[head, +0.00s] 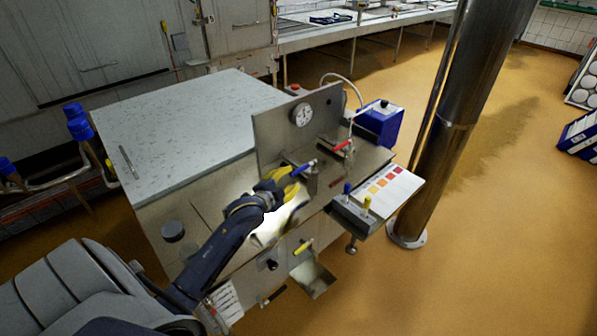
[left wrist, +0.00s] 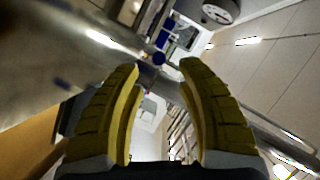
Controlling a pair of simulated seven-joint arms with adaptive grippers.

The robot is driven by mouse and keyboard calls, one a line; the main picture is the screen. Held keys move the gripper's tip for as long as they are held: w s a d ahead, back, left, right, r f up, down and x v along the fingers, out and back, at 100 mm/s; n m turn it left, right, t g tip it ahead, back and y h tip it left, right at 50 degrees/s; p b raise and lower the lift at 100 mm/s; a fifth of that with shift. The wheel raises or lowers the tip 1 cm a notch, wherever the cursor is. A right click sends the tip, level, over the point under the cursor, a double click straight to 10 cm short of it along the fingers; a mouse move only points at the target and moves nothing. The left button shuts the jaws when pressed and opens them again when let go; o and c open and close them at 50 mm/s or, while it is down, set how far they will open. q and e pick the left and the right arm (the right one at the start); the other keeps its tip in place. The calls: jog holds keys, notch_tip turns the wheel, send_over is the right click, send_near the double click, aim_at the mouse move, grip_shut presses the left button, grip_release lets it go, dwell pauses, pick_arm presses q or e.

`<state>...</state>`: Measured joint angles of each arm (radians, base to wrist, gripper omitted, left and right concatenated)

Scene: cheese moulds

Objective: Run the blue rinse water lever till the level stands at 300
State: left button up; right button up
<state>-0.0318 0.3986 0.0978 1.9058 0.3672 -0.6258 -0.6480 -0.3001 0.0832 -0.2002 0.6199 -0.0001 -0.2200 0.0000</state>
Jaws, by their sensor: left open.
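The blue lever (head: 302,166) sticks out in front of the upright steel panel on the bench. My left gripper (head: 288,180), with yellow fingers, is close beside the lever's near end in the head view. In the left wrist view its two fingers (left wrist: 160,90) are spread apart with nothing gripped between them. A round blue end (left wrist: 158,58), apparently the lever's, shows just beyond the fingertips. A small grey cylindrical vessel (head: 312,183) stands below the lever, partly hidden by it. No level mark can be read. My right gripper is not in view.
A round dial (head: 302,114) sits on the steel panel (head: 275,138). A red lever (head: 341,146) is to the right of the blue one. A blue box (head: 381,124), a colour chart (head: 387,187) and small blue and yellow handles stand at the right. A steel column (head: 436,150) rises beyond.

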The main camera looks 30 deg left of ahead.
aim_at(294, 174)
pick_arm(q)
jog(key=shift+x, duration=3.6)
grip_shut()
